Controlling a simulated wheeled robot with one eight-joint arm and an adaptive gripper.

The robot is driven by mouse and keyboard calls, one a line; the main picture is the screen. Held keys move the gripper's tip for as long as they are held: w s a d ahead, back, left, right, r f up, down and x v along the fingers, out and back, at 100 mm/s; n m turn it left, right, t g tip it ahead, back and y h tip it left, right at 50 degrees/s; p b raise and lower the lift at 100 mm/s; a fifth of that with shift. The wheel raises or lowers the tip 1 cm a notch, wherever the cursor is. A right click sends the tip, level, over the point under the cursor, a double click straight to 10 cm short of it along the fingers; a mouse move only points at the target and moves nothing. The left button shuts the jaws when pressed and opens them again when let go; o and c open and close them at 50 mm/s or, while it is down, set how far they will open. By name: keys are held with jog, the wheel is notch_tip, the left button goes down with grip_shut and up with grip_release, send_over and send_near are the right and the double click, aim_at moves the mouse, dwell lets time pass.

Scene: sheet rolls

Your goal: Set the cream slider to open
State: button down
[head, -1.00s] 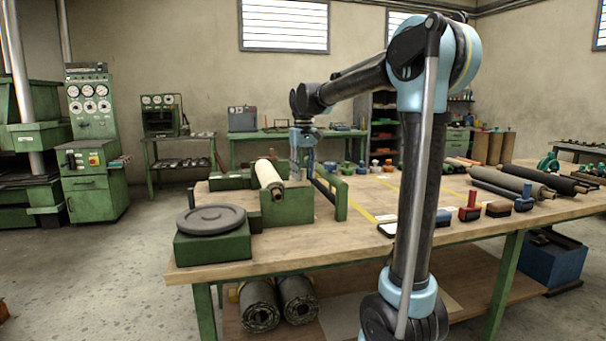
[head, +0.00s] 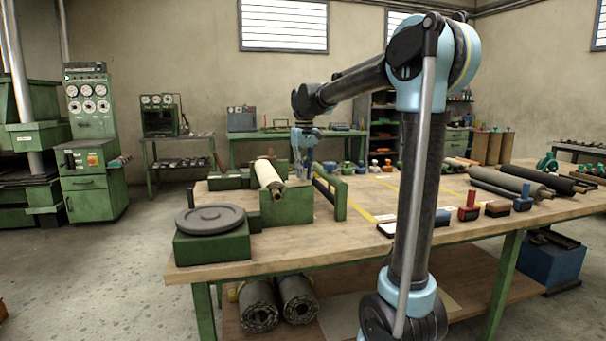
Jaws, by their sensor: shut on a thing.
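A cream cylinder (head: 267,172) with a brown core end lies on a green block (head: 287,206) at the left part of the wooden bench (head: 330,235). It is the only clearly cream piece near my gripper; a separate cream slider cannot be made out. My gripper (head: 302,172) points down just right of the cylinder, beside the green frame. Its fingers are small here and shut on a piece that they mostly hide. I cannot tell the slider's position from this view.
A grey round disc (head: 210,218) sits on a green box at the bench's near left. A green upright bar (head: 340,198) stands right of my gripper. Dark rolls (head: 519,184) and several colored handled blocks (head: 468,208) lie to the right.

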jog(key=c, duration=1.5)
grip_release()
jog(key=shift+w+d, duration=0.15)
jog(key=shift+d, duration=0.1)
jog(key=shift+a+r, duration=0.1)
notch_tip(320, 180, up, 12)
jog(key=shift+f, duration=0.15)
